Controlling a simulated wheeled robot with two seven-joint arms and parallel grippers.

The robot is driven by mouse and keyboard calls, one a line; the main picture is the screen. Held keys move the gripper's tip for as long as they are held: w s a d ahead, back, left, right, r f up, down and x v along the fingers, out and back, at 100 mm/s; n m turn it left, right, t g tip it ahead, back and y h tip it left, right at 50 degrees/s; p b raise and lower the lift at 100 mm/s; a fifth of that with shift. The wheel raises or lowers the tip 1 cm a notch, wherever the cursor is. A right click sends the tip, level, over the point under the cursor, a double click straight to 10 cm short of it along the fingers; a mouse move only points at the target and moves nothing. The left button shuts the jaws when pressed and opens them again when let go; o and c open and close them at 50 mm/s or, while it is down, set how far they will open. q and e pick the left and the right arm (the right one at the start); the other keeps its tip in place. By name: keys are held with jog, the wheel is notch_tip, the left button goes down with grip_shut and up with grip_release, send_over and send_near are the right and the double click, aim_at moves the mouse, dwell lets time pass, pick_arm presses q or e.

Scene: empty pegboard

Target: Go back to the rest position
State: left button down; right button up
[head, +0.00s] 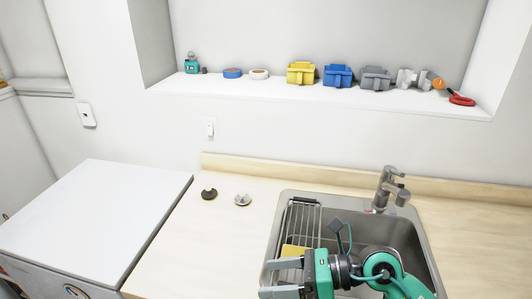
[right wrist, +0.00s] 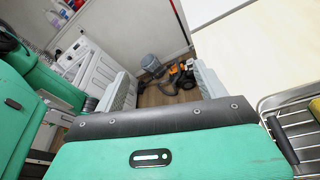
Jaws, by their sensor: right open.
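My right gripper (head: 268,279) is low in the head view, over the left front part of the sink. Its two grey fingers point left and stand apart, with nothing between them. In the right wrist view the fingers of the right gripper (right wrist: 160,88) are also spread and empty, with the floor far below. My green right arm reaches in from the bottom right across the sink. My left gripper is in neither view.
The sink (head: 425,255) holds a wire rack (head: 303,218) and a yellow sponge-like item (head: 293,251), partly hidden by my gripper. A faucet (head: 388,187) stands behind. Two small knob-like items (head: 209,193) lie on the counter (head: 190,240). The shelf (head: 225,88) holds several tools and boxes.

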notch_tip(320, 180, up, 6)
jog(key=m+t+y, duration=0.3)
jog(key=m+y, duration=0.1)
jog(key=m, duration=0.1)
jog(key=w+d+r+m+t+h, duration=0.2)
jog(key=w+d+m+t+h, duration=0.15)
jog(key=m+t, duration=0.5)
jog(key=w+d+r+m+t+h, duration=0.1)
jog(key=w+d+m+t+h, duration=0.1)
jog(key=d+m+t, duration=0.6)
jog(key=s+d+f+m+g+h, duration=0.1)
jog(key=d+f+m+g+h, duration=0.1)
jog(key=d+f+m+h, duration=0.5)
jog(key=d+f+m+g+h, duration=0.25)
jog(key=f+m+h, duration=0.55)
jog(key=m, duration=0.5)
jog(key=s+f+m+g+y, duration=0.1)
jog(key=s+f+m+g, duration=0.4)
jog(key=s+f+g, duration=1.25)
notch_tip(320, 180, down, 28)
jog(key=s+t, duration=0.2)
jog(key=t, duration=0.2)
jog(key=s+d+f+g, duration=0.1)
jog(key=s+d+f, duration=0.2)
jog(key=s+f, duration=1.7)
jog(key=shift+f+b, duration=0.4)
jog(key=shift+f, duration=0.4)
